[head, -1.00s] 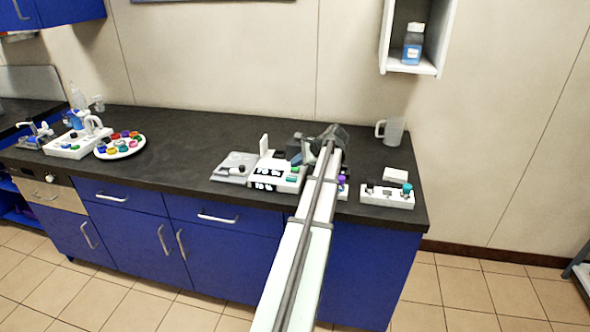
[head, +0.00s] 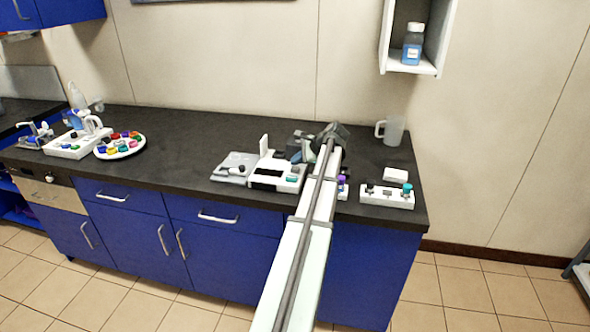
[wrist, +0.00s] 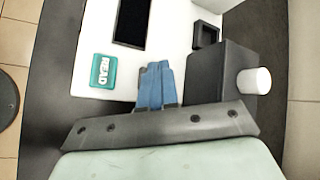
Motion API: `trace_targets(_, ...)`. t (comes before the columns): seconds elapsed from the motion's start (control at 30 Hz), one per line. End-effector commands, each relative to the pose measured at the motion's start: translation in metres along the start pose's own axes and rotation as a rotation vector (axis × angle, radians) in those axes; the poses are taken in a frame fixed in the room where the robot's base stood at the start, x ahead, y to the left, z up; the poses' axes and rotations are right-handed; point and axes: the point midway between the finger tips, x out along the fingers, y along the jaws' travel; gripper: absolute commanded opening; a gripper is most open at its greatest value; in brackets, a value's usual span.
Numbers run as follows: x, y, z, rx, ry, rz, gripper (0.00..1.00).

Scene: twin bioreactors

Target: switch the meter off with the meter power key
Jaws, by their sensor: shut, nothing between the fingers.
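The meter (head: 258,184) is a white unit on the counter with dark displays (head: 268,172) and a green key (head: 291,179). In the wrist view its white face (wrist: 176,22) carries a blank black display (wrist: 132,22) and a green key marked READ (wrist: 104,71). My gripper (head: 296,156) is over the meter's right side, with its blue fingers (wrist: 157,84) shut and empty. The fingertips lie over the white face, to the right of READ. Contact cannot be told. I cannot see the power key; the fingers may hide it.
A dark block with a white knob (wrist: 254,80) is right beside the fingers in the wrist view. A white key box (head: 387,196) and a clear jug (head: 391,131) stand to the right.

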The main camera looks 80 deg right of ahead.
Motion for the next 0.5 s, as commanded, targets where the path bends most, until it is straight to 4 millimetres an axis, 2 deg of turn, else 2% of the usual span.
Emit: trace_targets(0.5, -0.0053, -0.0039, 0.0038, -0.001, 0.0, 0.0, 0.0)
